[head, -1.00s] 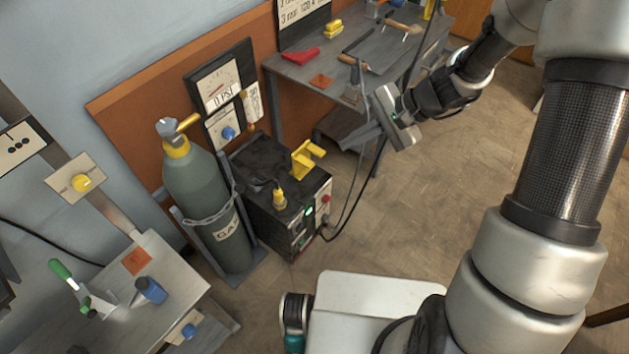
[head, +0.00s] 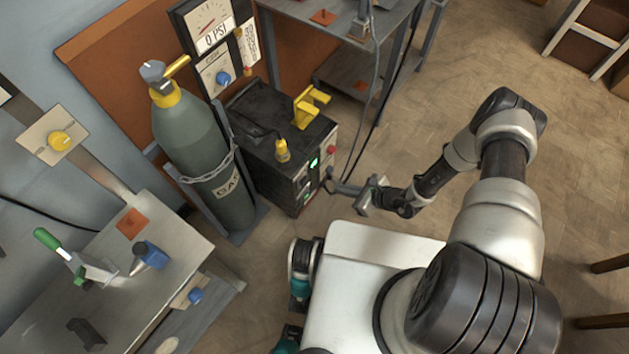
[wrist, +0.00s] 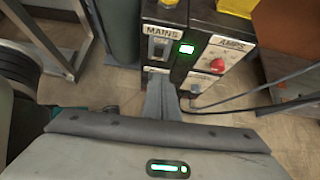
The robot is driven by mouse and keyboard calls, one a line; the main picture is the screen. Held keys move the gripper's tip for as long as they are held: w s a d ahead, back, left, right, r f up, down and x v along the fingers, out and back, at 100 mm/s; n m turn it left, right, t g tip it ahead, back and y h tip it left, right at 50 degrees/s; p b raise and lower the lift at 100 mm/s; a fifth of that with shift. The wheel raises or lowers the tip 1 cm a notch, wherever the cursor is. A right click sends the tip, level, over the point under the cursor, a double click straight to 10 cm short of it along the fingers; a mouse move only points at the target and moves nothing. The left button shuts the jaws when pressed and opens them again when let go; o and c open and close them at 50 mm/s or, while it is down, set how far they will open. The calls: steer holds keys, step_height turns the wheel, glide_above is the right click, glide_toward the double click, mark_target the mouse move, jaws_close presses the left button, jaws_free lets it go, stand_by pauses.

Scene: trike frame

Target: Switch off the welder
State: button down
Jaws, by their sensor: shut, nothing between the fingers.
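The welder (head: 262,118) is a dark box on the floor, with a yellow bracket on top. Its front also shows in the wrist view, with a MAINS label (wrist: 160,31), a dark switch (wrist: 158,48) below that label, a lit green indicator (wrist: 187,48) and a red knob (wrist: 218,65) under an AMPS label. My gripper (head: 331,184) is shut and empty, close to the lower part of the welder's front. In the wrist view my gripper (wrist: 159,80) points at the front just below the MAINS switch. I cannot tell whether the fingertips touch the panel.
A green gas cylinder (head: 203,150) stands left of the welder. Cables (head: 374,115) run beside the welder's front. A steel bench (head: 348,22) stands behind, another table (head: 180,245) at the lower left. The floor to the right is open.

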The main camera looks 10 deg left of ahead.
steer(key=shift+s+f, duration=0.35)
steer(key=shift+f, duration=0.25)
steer(key=b, duration=0.3)
glide_toward(305, 180)
steer(key=d+f+x, duration=0.1)
steer(key=x, duration=0.4)
steer(key=shift+w+a+r, duration=0.1)
steer(key=shift+a+r, duration=0.1)
steer(key=shift+a, duration=0.5)
